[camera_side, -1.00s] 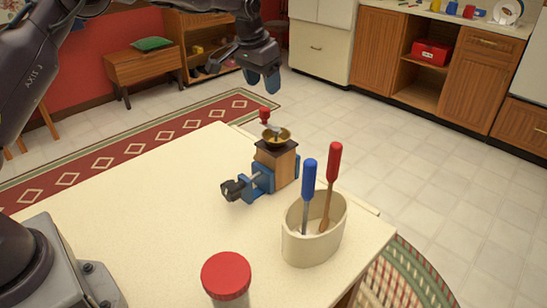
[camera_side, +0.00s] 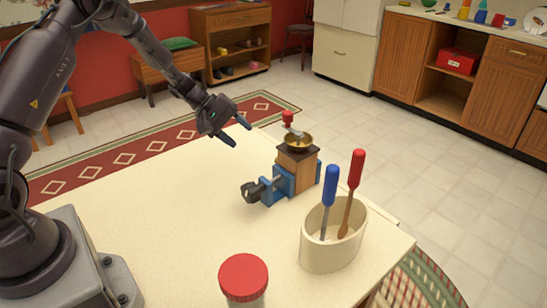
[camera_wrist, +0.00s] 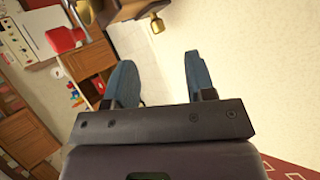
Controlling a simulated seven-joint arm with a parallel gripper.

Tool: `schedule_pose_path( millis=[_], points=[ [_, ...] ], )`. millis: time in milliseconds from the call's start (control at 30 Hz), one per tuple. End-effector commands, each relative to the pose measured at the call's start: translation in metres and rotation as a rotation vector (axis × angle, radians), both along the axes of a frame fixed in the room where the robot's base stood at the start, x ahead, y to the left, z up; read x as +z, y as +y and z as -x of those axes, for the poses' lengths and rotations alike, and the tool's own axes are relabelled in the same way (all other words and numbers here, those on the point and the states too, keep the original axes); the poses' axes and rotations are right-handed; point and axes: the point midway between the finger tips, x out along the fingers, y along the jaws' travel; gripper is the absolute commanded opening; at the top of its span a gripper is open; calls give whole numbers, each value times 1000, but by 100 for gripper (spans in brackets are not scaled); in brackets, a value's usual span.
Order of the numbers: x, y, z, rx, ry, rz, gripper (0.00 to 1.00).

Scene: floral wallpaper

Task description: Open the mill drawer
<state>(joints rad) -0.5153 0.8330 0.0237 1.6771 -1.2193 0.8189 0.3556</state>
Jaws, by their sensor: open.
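The mill (camera_side: 297,170) stands at the far side of the cream table, with a wooden body, a brass bowl on top and a red-knobbed crank. A blue clamp (camera_side: 277,184) with a dark screw end holds it. My gripper (camera_side: 240,132) is open and empty, in the air left of the mill and apart from it. Its two blue fingers also show in the wrist view (camera_wrist: 160,72). A brass knob-like part (camera_wrist: 157,24) shows at that view's top, beside brown wood; I cannot tell surely whether it belongs to the mill. No drawer face is clear in the side view.
A cream holder (camera_side: 331,250) with a blue-handled tool (camera_side: 330,187) and a red-handled tool (camera_side: 356,168) stands right of the mill. A red-lidded jar (camera_side: 243,277) is at the front. The table's left part (camera_side: 150,225) is clear.

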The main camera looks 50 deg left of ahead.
Motion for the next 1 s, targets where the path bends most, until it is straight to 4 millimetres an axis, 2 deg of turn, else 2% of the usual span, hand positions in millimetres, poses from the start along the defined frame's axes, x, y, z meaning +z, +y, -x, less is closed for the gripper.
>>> schedule_pose_path(
  millis=[100, 200, 433, 800, 1000],
  points=[
    [-10, 4, 5, 162, -8, 69, 50],
    [-12, 5, 4, 235, -21, 90, 50],
    [-19, 4, -8, 253, -43, 75, 50],
    [-68, -25, -56, 249, -43, 75, 50],
    [-88, -36, -76, 250, -42, 74, 50]
  ],
)
